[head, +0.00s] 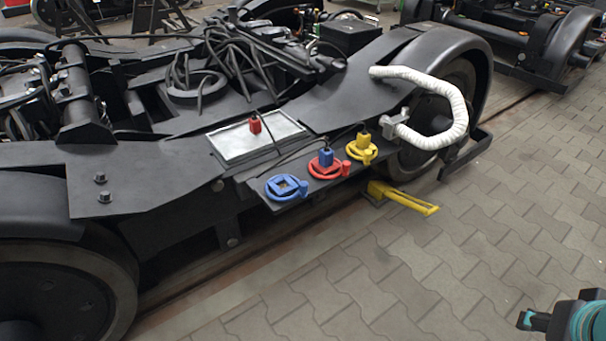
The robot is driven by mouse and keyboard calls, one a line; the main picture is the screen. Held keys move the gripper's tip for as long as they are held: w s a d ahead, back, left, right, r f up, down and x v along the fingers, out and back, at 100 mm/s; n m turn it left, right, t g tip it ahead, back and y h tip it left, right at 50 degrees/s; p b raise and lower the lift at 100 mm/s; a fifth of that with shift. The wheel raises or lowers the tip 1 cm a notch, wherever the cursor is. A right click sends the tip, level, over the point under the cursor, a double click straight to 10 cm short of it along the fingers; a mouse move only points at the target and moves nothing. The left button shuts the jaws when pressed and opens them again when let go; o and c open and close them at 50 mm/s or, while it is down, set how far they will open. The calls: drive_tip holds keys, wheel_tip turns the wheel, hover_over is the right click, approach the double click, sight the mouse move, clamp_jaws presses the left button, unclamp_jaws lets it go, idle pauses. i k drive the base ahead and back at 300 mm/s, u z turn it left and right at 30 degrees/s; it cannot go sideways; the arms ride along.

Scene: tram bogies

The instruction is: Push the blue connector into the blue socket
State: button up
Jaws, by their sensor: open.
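The blue connector (326,156) stands upright on the red socket (327,169), with a dark cable from its top; I cannot tell how deep it sits. The blue socket (287,188), a round ring with a square opening, is to its left on the bogie's side ledge and has no connector in it. My gripper (532,319) is at the bottom right corner, over the paving, far from the connectors. It is open with nothing seen in it, and partly cut off by the frame edge.
A yellow connector (363,139) is at the yellow socket (361,151). A red connector (254,123) stands on a light metal plate (228,146). A yellow bar (408,198) juts out from the bogie (165,175), below a white hose (458,113). The paved floor (400,270) in front is clear.

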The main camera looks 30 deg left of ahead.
sight(326, 154)
drive_tip(key=u, duration=0.45)
drive_tip(key=i, duration=0.85)
drive_tip(key=u, duration=0.7)
